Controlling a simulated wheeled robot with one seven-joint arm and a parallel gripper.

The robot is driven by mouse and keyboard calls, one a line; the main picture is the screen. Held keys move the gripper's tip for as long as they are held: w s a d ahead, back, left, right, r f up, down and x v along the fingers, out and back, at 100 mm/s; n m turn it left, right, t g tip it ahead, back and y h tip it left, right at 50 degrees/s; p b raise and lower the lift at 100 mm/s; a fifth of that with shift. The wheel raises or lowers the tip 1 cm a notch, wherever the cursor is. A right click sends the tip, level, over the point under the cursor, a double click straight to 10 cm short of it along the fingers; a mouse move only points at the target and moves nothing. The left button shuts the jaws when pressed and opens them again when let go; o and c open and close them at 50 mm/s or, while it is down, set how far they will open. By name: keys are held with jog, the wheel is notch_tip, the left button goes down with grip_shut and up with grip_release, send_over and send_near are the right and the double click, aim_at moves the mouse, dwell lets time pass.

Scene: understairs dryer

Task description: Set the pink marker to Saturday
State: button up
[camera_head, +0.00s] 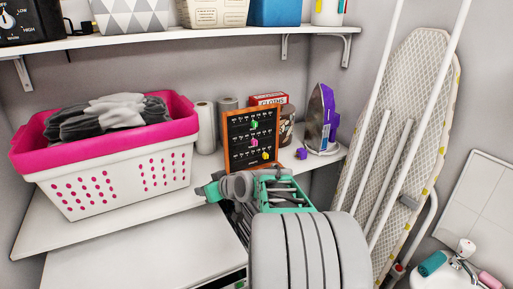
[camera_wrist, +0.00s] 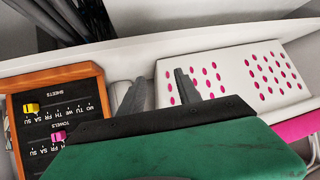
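The dark planner board (camera_head: 237,150) has a wooden frame and stands upright on the shelf, with rows of day letters. Its pink marker (camera_head: 254,143) sits in the middle row, below a green marker (camera_head: 253,125) and above a yellow marker (camera_head: 265,155). In the wrist view the board (camera_wrist: 80,88) appears upside down at the left. There the pink marker (camera_wrist: 58,136) is on the TOWELS row, around FR or TH; I cannot tell which. My gripper (camera_wrist: 160,92) is open and empty, beside the board and apart from the markers. The green marker is hidden in the wrist view.
A pink-rimmed white laundry basket (camera_head: 120,180) with dark clothes stands left of the board. Paper rolls (camera_head: 205,125), a red box (camera_head: 268,99) and a jar (camera_head: 287,125) stand behind it. An iron (camera_head: 320,120) is on the right, near a leaning ironing board (camera_head: 415,90).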

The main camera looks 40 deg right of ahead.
jog(key=d+r+m+t+h, duration=0.1)
jog(key=d+t+h, duration=0.15)
jog(key=d, duration=0.85)
jog(key=m+t+h, duration=0.2)
jog(key=t, duration=0.1)
send_near(256, 143)
jog(key=w, duration=0.1)
jog(key=p+x, duration=0.1)
jog(key=x, duration=0.6)
jog(key=shift+w+p, duration=0.15)
jog(key=shift+p, duration=0.2)
grip_shut()
